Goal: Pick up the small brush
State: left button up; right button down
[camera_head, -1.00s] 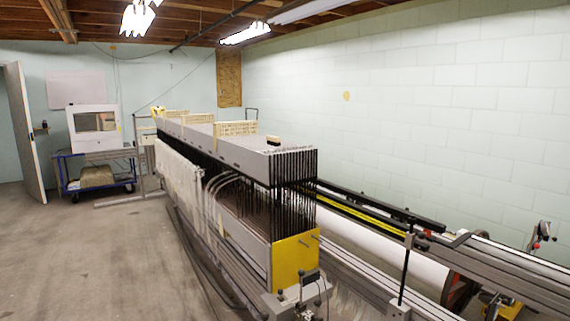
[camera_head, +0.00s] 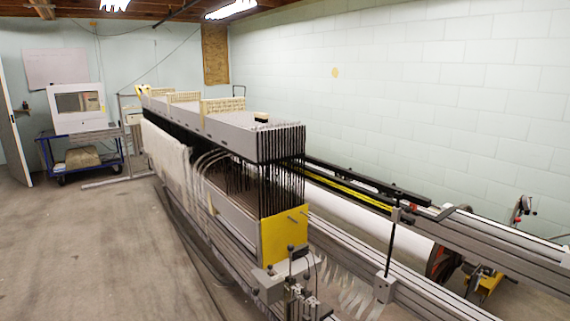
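A small tan and dark object, which looks like the small brush (camera_head: 261,118), lies on the top of the long grey warp threading machine (camera_head: 228,137). It is near the machine's near end, just behind the row of dark upright strips. It is too small to make out its bristles or handle. Neither of my grippers shows in this view.
Several cream racks, one of them the nearest rack (camera_head: 222,106), stand along the machine top. A yellow end panel (camera_head: 284,236) faces me. Grey rails (camera_head: 480,240) run along the right. The concrete floor (camera_head: 85,245) at left is clear. A blue cart (camera_head: 82,158) stands behind.

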aim_at(260, 116)
jog(key=i+j+z, duration=0.25)
jog(key=j+z, duration=0.25)
jog(key=i+j+z, duration=0.35)
jog(key=j, duration=0.55)
jog(key=i+j+z, duration=0.1)
jog(key=j, duration=0.6)
jog(key=i+j+z, duration=0.1)
jog(key=j, duration=0.6)
jog(key=i+j+z, duration=0.1)
jog(key=j, duration=0.6)
